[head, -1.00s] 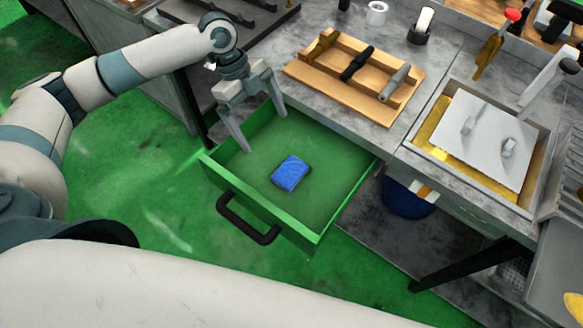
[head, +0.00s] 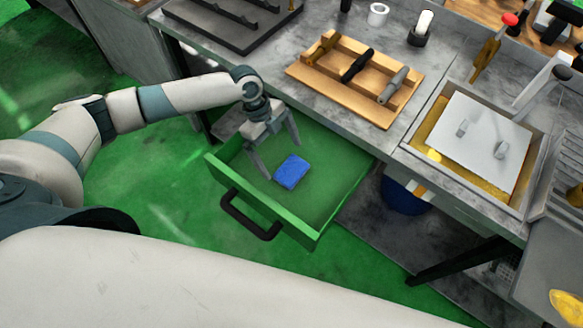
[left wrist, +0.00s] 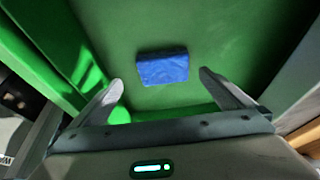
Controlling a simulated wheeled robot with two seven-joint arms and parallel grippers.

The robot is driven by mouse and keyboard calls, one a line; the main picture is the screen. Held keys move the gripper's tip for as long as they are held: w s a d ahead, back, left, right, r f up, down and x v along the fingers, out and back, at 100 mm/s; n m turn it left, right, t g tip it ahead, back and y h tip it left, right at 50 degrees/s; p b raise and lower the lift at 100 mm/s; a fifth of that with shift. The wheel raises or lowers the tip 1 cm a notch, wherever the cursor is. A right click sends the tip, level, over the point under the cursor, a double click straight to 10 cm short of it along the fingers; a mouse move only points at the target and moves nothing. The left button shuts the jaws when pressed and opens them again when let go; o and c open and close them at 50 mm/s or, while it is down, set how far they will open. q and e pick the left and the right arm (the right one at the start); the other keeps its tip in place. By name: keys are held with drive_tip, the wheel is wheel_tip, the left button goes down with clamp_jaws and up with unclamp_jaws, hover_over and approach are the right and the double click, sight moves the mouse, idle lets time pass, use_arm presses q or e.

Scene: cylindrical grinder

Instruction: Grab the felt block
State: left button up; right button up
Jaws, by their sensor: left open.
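The felt block (head: 292,172) is a small blue rectangular piece lying flat on the floor of the open green drawer (head: 315,238). My left gripper (head: 283,162) is open and empty over the drawer, its fingertips close to the block in the head view. In the left wrist view the block (left wrist: 162,67) lies ahead of and between the two spread fingers (left wrist: 162,84), apart from both. My right gripper is not in view.
The drawer's walls and black front handle (head: 248,216) surround the space by the gripper. The grey bench top above carries a wooden tool rack (head: 345,92). A metal tray with a white plate (head: 480,140) is at the right.

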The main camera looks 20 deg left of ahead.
sight(291, 169)
use_arm(q)
drive_tip(key=shift+s+d+f, duration=0.1)
drive_tip(key=shift+d+f, duration=0.1)
drive_tip(key=shift+f, duration=0.35)
drive_tip(key=shift+d+f+p, duration=0.2)
drive_tip(key=shift+d+p, duration=0.05)
drive_tip(key=shift+p, duration=0.25)
drive_tip(key=x, duration=0.1)
drive_tip(key=p+x, duration=0.2)
drive_tip(key=shift+d+f, duration=0.3)
drive_tip(key=shift+d, duration=0.05)
drive_tip(key=shift+f, duration=0.4)
drive_tip(key=c, duration=1.1)
